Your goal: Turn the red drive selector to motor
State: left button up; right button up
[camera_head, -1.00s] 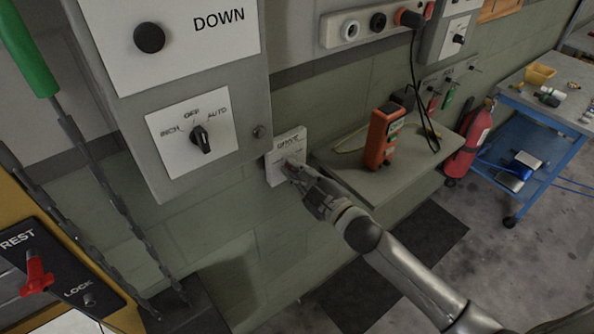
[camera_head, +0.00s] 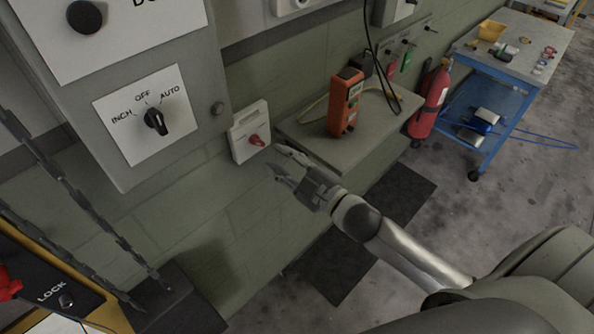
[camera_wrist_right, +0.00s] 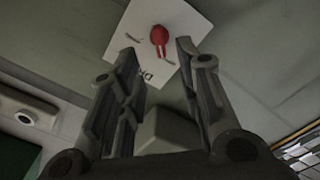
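The red selector knob (camera_head: 257,141) sits on a small white plate (camera_head: 243,122) on the green wall, right of the grey control box. Its label is too small to read in the head view. In the right wrist view the knob (camera_wrist_right: 160,35) shows its red pointer aimed down, towards the dark lettering on the plate (camera_wrist_right: 138,48), which is partly hidden by a finger. My right gripper (camera_head: 276,160) is open and empty, just right of and below the knob, apart from it. Its fingertips (camera_wrist_right: 156,54) frame the knob in the wrist view. My left gripper is not in view.
The grey box has a black INCH/OFF/AUTO selector (camera_head: 155,120). A shelf (camera_head: 300,136) with an orange handheld device (camera_head: 345,102) stands right of the plate. A fire extinguisher (camera_head: 430,101) and blue trolley (camera_head: 505,70) are beyond. Another red knob (camera_head: 8,284) shows lower left.

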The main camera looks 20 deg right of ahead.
jog(key=shift+v, duration=2.4)
jog(key=s+d+f+m+g+h, duration=0.2)
jog(key=s+d+f, duration=0.1)
jog(key=f, duration=0.9)
jog(key=s+d+f+m+g+h, duration=0.2)
jog(key=s+f+m+g, duration=0.1)
jog(key=f, duration=0.9)
jog(key=s+d+f+m+g+h, duration=0.2)
jog(key=s+d+f, duration=0.1)
jog(key=f, duration=0.9)
jog(key=s+a+f+m+g, duration=0.1)
jog(key=s+f+g, duration=0.2)
jog(key=s+f, duration=0.3)
jog(key=s+a+f+m+g, duration=0.1)
jog(key=s+f, duration=0.6)
jog(key=s, duration=0.7)
jog(key=s+a+f+m+g, duration=0.1)
jog(key=s+a+f+g, duration=0.2)
jog(key=s, duration=0.7)
notch_tip(320, 180, down, 4)
jog(key=shift+s+a+m+g, duration=0.2)
jog(key=shift+m+g, duration=0.2)
jog(key=shift+g, duration=0.6)
